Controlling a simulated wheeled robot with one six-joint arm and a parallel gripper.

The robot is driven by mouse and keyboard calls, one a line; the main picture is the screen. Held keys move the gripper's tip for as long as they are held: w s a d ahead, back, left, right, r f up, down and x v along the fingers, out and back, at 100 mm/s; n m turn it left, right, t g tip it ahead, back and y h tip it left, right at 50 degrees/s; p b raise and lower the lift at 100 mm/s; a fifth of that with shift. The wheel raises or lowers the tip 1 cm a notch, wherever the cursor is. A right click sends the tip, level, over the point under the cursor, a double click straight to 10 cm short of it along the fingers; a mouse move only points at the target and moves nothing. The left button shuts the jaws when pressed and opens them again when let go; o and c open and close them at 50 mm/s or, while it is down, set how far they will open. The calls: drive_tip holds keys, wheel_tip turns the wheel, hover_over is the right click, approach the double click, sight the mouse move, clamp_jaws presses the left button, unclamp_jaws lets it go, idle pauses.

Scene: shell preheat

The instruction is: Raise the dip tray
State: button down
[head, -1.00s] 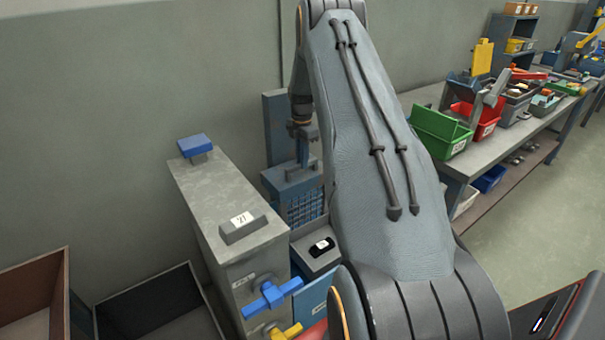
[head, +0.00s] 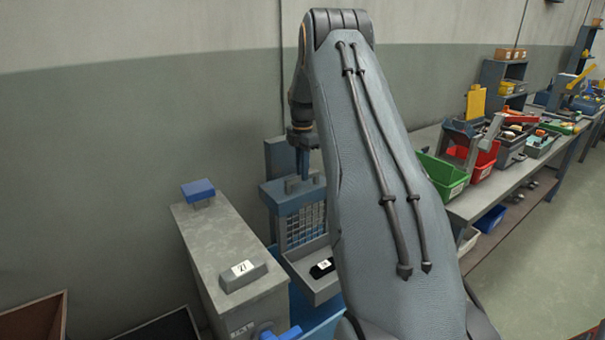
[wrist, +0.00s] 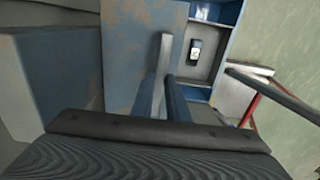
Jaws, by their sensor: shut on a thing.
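The dip tray (head: 312,288) is a grey shelf below a wire mesh panel (head: 302,225) and a worn blue block (head: 288,197) beside the grey cabinet. A black piece with a white label (head: 322,268) sits in it. In the wrist view the tray (wrist: 204,68) shows beyond the blue block's top. The exact contact is partly hidden; my arm covers the tray's right side.
A wall rises behind. A bench (head: 480,198) with a green bin (head: 440,177) and red bin runs along the right.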

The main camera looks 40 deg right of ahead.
drive_tip(key=shift+w+r, duration=0.1)
drive_tip(key=shift+r, duration=0.3)
drive_tip(key=c, duration=1.7)
unclamp_jaws()
drive_tip(key=shift+f, duration=0.1)
wheel_tip(320, 180, up, 8)
drive_tip(key=shift+f+b, duration=0.1)
drive_tip(key=shift+b, duration=1)
